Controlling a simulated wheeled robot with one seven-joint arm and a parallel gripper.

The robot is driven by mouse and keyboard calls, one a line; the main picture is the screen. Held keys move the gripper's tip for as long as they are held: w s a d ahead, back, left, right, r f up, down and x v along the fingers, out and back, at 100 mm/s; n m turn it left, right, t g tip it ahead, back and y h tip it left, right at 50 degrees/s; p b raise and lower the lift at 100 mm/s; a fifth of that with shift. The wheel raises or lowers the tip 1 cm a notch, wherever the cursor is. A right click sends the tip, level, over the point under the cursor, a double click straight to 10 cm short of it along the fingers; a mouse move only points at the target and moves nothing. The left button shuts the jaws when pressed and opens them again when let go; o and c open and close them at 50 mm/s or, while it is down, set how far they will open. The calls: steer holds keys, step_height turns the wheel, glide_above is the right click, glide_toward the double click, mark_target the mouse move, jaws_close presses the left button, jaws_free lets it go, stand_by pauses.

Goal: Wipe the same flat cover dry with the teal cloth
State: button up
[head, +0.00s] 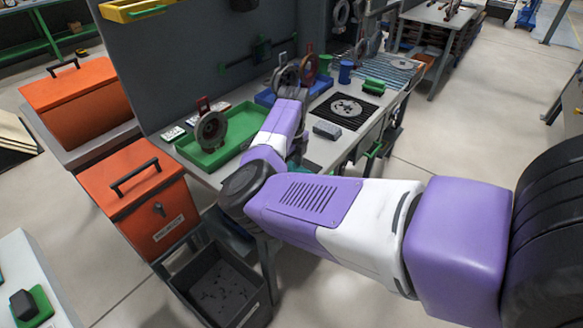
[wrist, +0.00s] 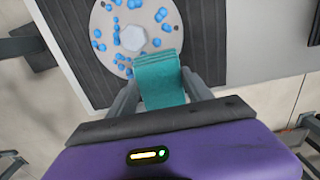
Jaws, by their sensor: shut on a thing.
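In the wrist view my gripper (wrist: 163,88) is shut on the folded teal cloth (wrist: 161,72), which hangs out past the fingertips. The flat cover (wrist: 109,28) is a pale grey disc with a hexagonal centre and small holes. Several blue drops lie on it. The cloth overlaps the cover's lower right edge in the picture; I cannot tell if it touches. In the head view the flat cover (head: 347,108) lies on a black ribbed mat (head: 333,120) on the bench. My gripper is not clearly seen there, behind my arm.
A green tray (head: 220,155) with a round part standing in it is on the bench's left. A grey block (head: 327,130) lies near the mat. A blue cup (head: 346,72) and a ribbed rack (head: 389,70) stand behind. Orange bins (head: 145,200) flank the bench on the left.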

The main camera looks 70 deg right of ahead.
steer(key=shift+f+b, duration=0.3)
steer(key=shift+f, duration=0.05)
stand_by(0.7)
steer(key=shift+w+a+r+p, duration=0.1)
steer(key=shift+w+a+p, duration=0.1)
steer(key=shift+a+p, duration=0.55)
steer(key=shift+w+a+f+p, duration=0.1)
steer(key=shift+w+a+p, duration=0.05)
steer(key=shift+a, duration=0.55)
steer(key=shift+w+a+f+p, duration=0.1)
steer(key=shift+w+a+p, duration=0.05)
steer(key=shift+a, duration=0.55)
steer(key=shift+s+d+b, duration=0.2)
steer(key=shift+d+b, duration=0.1)
steer(key=shift+d, duration=0.45)
steer(key=shift+s+d+b, duration=0.2)
steer(key=shift+d+b, duration=0.05)
steer(key=shift+d, duration=0.45)
steer(key=shift+s+d+r, duration=0.1)
steer(key=shift+d+r, duration=0.05)
steer(key=shift+d, duration=0.55)
steer(key=shift+w+a+p, duration=0.25)
steer(key=shift+a+p, duration=0.15)
steer(key=shift+a, duration=0.7)
steer(key=shift+w+a+p, duration=0.25)
steer(key=shift+a+p, duration=0.1)
steer(key=shift+a, duration=0.7)
